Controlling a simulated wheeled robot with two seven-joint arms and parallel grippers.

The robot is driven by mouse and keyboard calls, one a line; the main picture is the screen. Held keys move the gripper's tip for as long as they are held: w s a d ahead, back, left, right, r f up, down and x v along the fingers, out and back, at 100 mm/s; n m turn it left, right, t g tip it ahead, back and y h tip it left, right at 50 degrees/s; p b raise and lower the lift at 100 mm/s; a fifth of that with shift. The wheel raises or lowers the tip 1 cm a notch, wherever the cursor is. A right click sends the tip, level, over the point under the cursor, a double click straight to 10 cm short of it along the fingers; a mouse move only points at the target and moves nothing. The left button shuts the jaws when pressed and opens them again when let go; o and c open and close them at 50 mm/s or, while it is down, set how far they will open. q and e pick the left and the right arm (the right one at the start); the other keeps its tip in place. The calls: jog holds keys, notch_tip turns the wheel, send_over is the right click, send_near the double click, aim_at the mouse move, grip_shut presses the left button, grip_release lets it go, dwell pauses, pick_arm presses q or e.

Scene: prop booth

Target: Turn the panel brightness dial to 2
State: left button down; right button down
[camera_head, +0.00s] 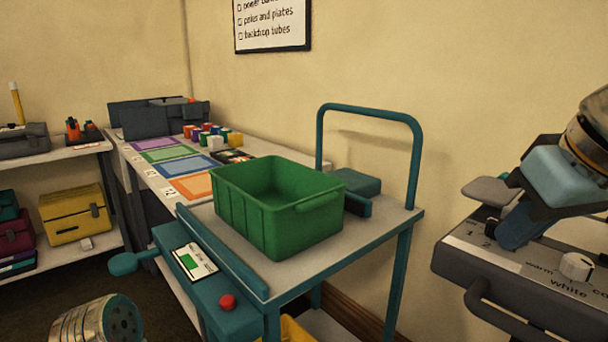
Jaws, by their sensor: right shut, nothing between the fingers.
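A grey control panel (458,255) with a pale top stands at the right edge. A white knob (575,266) sits on it, with the words "warm" and "white" beside it. The digit 2 and part of another mark show at the panel's left end, next to a small dark part; I cannot tell whether that part is the brightness dial, and its pointer is not readable. My right gripper (512,238) is shut and empty, its blue fingers pointing down at the panel beside these marks. Whether it touches anything is unclear. My left gripper is out of view.
A teal cart (400,225) with an upright handle carries a green crate (245,222). A red button (227,302) is on its front. A counter with coloured mats (195,186) and shelves with a yellow case (75,215) stand left. Open wall lies between cart and panel.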

jog(key=shift+d+r+p, duration=0.1)
jog(key=shift+d+p, duration=0.25)
jog(key=shift+p, duration=0.05)
dwell(0.5)
jog(key=shift+w+d+p, duration=0.25)
jog(key=shift+d+p, duration=0.3)
jog(key=shift+d, duration=0.3)
jog(key=shift+s, duration=0.1)
jog(key=shift+s+d, duration=0.15)
jog(key=shift+r, duration=0.1)
notch_tip(320, 180, up, 2)
jog(key=shift+r+p, duration=0.1)
jog(key=shift+p, duration=0.7)
jog(key=shift+r, duration=1.7)
